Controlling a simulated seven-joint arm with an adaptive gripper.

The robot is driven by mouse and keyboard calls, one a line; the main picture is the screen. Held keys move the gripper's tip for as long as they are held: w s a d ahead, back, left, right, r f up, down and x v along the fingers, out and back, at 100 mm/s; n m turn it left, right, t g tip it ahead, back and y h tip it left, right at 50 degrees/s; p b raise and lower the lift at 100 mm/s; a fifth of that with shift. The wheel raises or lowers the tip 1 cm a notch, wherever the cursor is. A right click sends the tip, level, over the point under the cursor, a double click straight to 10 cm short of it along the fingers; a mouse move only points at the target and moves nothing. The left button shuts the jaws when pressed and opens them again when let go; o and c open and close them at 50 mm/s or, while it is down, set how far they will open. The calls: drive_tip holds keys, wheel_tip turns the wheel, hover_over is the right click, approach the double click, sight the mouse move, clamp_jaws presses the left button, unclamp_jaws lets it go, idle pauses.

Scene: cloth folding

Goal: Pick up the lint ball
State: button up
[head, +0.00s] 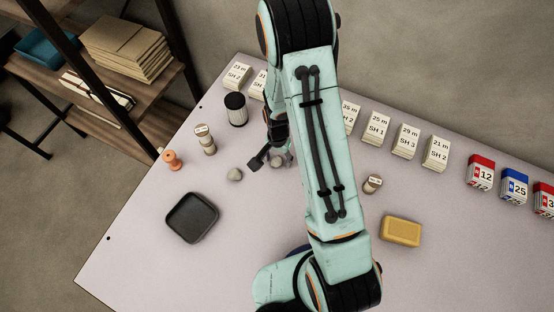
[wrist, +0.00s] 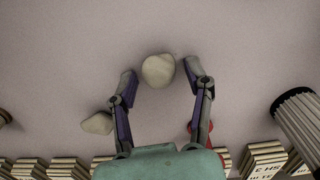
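A pale, rounded lump, seemingly the lint ball (wrist: 158,70), lies between my fingertips in the wrist view. My gripper (wrist: 162,72) is open, with a small gap on each side of the lump. In the head view my gripper (head: 262,157) is low over the table, partly hidden by my arm. A small grey lump (head: 235,174) lies just left of it there and appears to be the same one. A second, more angular pale lump (wrist: 97,123) lies outside the left finger in the wrist view; it also shows beside the gripper in the head view (head: 277,160).
A black tray (head: 191,217), an orange peg (head: 171,160), a pale stacked piece (head: 206,139) and a black-topped cylinder (head: 236,109) stand to the left. A yellow block (head: 401,231) and a small spool (head: 372,183) lie right of my arm. Labelled card stacks (head: 405,141) line the back.

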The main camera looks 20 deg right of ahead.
drive_tip(key=c, duration=0.4)
